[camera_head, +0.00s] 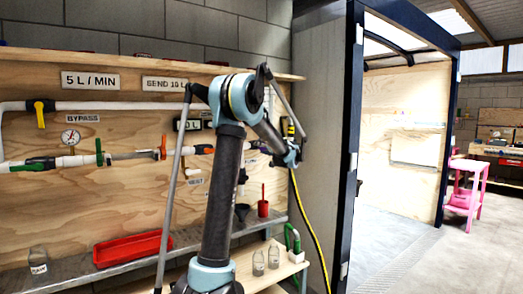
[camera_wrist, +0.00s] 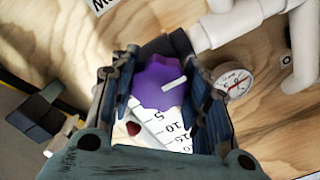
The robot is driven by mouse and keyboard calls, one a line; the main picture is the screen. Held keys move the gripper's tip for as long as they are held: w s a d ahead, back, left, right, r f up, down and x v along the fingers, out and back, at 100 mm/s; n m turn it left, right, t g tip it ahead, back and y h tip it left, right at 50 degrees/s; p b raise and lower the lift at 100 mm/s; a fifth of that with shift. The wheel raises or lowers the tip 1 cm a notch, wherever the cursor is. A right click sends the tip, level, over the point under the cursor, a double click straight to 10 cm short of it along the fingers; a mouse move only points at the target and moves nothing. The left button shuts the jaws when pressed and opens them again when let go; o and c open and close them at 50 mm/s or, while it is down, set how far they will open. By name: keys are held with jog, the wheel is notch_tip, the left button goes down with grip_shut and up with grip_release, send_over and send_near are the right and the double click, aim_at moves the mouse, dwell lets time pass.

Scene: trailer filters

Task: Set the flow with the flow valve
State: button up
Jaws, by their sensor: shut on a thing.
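A purple lobed knob (camera_wrist: 157,88) with a white pointer mark sits between my fingers in the wrist view; I take it to be the flow valve. A white scale plate (camera_wrist: 170,130) under it shows numbers including 5, 10 and 15. My gripper (camera_wrist: 156,68) is shut on the knob, one finger on each side. The pointer is tilted up to the right in this view. A sign reading "5 L / MIN" (camera_head: 90,81) hangs on the plywood board in the head view. The knob cannot be made out there, as my arm stands in front of part of the board.
A round gauge (camera_wrist: 236,84) and white pipes (camera_wrist: 245,22) lie close to the knob. In the head view, a red tray (camera_head: 132,249) and glass jars (camera_head: 38,260) stand below the board. A yellow hose (camera_head: 311,228) hangs by the grey wall.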

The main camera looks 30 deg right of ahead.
jog(key=shift+m, duration=0.6)
jog(key=o, duration=1.1)
jog(key=s, duration=0.8)
jog(key=s+d, duration=0.1)
jog(key=s, duration=0.3)
jog(key=shift+f, duration=0.1)
jog(key=shift+w, duration=0.1)
